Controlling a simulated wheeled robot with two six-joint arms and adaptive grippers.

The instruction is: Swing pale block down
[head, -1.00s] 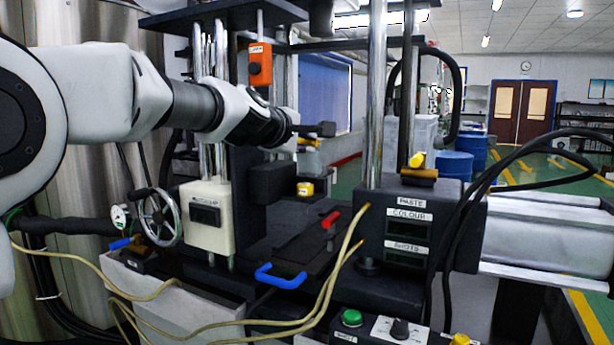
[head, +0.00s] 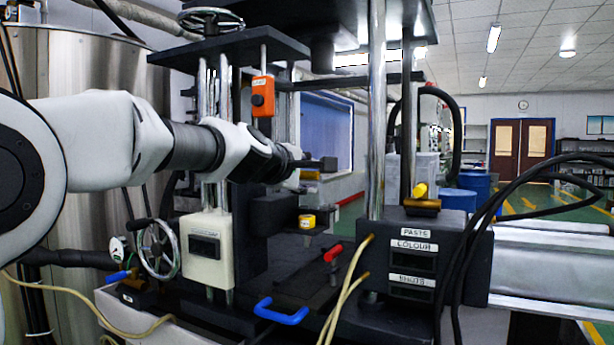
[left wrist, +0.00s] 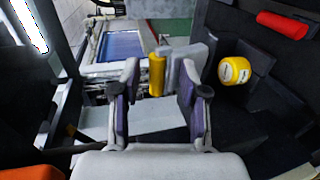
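A pale grey block (left wrist: 185,62) shows in the left wrist view, beside a yellow upright cylinder (left wrist: 157,76). My left gripper (left wrist: 160,72) is open, its two fingers wide apart. The cylinder lies within the gap, and the block overlaps the right fingertip in the picture; I cannot tell whether they touch. In the head view my left gripper (head: 305,164) points right into the machine, at its dark inner part, with its fingers hard to make out. A cream box (head: 207,248) with a black window sits on the machine's left columns. My right gripper is not in view.
A yellow-capped jar (head: 306,222) stands below my left gripper; it also shows in the left wrist view (left wrist: 235,71). A red handle (head: 333,253), a blue handle (head: 281,312) and an orange hanging control (head: 263,97) are nearby. A chrome column (head: 376,120) stands to the right.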

